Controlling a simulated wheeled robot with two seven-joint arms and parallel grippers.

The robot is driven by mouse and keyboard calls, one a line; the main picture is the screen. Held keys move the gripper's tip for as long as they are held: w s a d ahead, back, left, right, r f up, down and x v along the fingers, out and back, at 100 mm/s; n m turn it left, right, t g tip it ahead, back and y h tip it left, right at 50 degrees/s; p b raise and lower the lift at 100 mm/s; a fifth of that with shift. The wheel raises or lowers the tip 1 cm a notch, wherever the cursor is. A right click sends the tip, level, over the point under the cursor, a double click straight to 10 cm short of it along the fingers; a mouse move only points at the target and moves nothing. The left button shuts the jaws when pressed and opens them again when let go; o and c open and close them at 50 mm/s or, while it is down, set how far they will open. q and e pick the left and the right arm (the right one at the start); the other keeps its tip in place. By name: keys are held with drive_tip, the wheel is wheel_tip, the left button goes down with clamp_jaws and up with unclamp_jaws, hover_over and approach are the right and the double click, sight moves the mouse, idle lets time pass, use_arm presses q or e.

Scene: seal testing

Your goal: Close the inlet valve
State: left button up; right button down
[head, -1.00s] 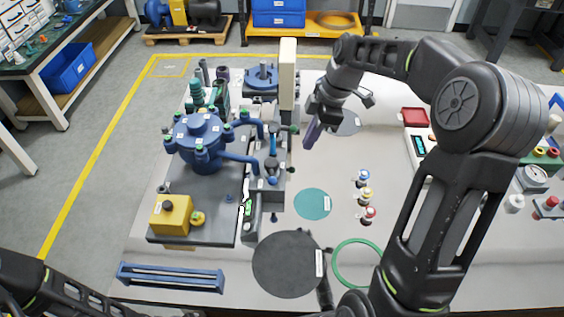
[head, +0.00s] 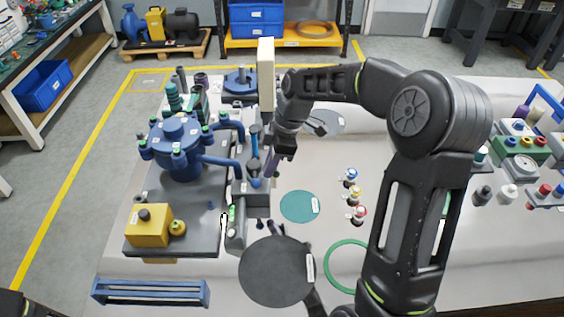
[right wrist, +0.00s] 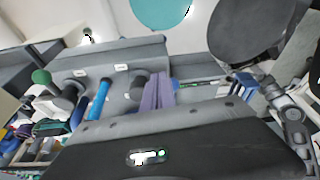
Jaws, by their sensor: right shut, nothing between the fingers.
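A grey valve block (head: 257,203) stands right of the blue domed vessel (head: 180,150). An upright blue handle (head: 254,141) stands at its back and a blue knob (head: 255,182) is nearer the front. I cannot read which one is the inlet valve. My right gripper (head: 270,166) is shut and empty, its purple fingers pointing down close to the right side of the block. In the right wrist view the purple fingers (right wrist: 157,95) are together beside the block, with a blue handle (right wrist: 98,103) left of them. Contact cannot be told.
A tall cream post (head: 266,75) rises behind the block. A yellow box (head: 148,226), a dark disc (head: 275,272), a teal disc (head: 299,206) and a green ring (head: 346,264) lie around it. Small coloured fittings (head: 354,196) stand to the right. Bare table lies between them.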

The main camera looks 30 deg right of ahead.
drive_tip(key=shift+w+a+f, duration=0.1)
drive_tip(key=shift+w+a, duration=0.15)
drive_tip(key=shift+a, duration=0.3)
drive_tip(key=shift+w+a+f+b, duration=0.15)
drive_tip(key=shift+a+f+b, duration=0.05)
drive_tip(key=shift+a+b, duration=0.5)
drive_tip(key=shift+r, duration=0.1)
